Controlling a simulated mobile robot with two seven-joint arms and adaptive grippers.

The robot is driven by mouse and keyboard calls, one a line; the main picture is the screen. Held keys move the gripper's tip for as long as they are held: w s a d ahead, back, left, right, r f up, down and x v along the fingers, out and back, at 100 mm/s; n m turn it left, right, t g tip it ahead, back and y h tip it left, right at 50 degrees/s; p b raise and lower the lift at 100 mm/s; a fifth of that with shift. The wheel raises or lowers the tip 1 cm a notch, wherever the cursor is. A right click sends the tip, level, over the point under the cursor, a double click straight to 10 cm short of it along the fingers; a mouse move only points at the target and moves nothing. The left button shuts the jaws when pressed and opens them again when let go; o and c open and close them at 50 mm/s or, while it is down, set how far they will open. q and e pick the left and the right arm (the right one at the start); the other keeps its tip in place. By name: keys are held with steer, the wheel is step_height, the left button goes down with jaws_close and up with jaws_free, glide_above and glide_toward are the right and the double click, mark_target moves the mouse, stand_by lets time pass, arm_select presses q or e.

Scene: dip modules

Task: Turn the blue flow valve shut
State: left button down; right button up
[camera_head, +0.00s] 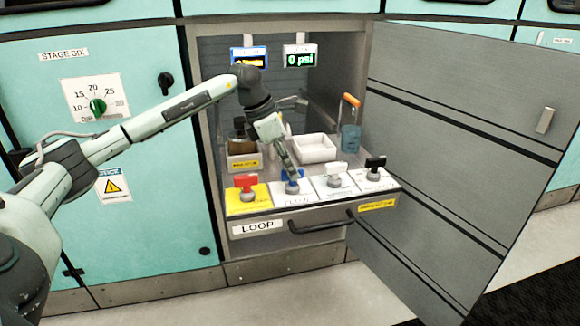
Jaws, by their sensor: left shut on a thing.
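The blue flow valve (291,187) stands on a white plate marked FLOW, on the pulled-out drawer labelled LOOP. My left arm reaches in from the left. My left gripper (289,174) points down from above and is shut on the blue valve's handle. The gripper covers most of the handle, so its exact angle is hard to tell. My right gripper is not in view.
A red valve (246,187) on yellow is left of the blue one; white (334,181) and black (375,168) valves are right. Behind are a white tray (315,149) and a display reading 0 psi (300,56). An open cabinet door (450,130) bounds the right.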

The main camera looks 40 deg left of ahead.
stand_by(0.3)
arm_select(q)
steer(key=c, duration=1.5)
jaws_free()
steer(key=shift+c, duration=0.2)
steer(key=v, duration=1.2)
